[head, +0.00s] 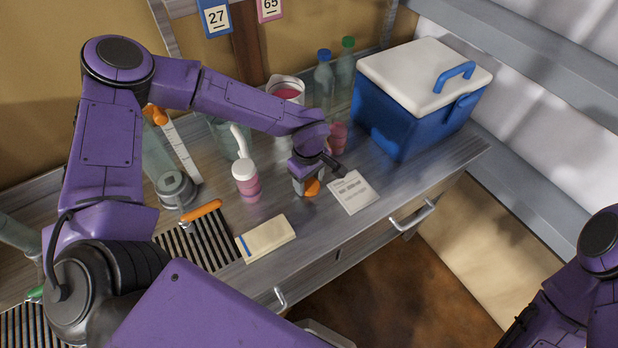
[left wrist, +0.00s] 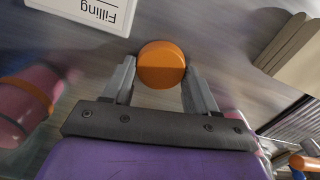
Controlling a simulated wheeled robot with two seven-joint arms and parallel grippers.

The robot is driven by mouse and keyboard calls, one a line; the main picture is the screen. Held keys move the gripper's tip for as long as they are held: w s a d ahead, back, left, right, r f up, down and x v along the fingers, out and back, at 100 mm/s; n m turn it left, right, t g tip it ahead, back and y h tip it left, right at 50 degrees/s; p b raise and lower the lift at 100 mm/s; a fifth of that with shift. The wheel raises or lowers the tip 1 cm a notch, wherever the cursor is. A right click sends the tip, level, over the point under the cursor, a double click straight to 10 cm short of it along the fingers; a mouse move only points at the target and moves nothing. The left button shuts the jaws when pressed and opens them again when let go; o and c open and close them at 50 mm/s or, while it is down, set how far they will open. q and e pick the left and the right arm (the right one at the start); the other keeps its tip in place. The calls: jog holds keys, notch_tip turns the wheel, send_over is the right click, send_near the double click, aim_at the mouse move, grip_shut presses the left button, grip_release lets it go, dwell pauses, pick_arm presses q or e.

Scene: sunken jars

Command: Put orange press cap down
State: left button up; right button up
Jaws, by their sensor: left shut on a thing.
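The orange press cap (head: 312,187) is held low over the counter (head: 380,215) in the head view; I cannot tell whether it touches the surface. My left gripper (head: 309,178) is shut on it. In the left wrist view the round orange cap (left wrist: 161,64) sits between the two grey fingers of my left gripper (left wrist: 160,78). My right arm shows at the lower right of the head view, but its gripper does not show.
A printed card (head: 353,192) lies right of the cap. A blue cooler (head: 405,120) stands at back right. Bottles (head: 323,84) stand behind.

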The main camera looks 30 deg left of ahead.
aim_at(309, 183)
pick_arm(q)
jog(key=shift+f, duration=0.1)
jog(key=o, duration=1)
notch_tip(309, 183, up, 12)
jog(key=shift+b, duration=0.35)
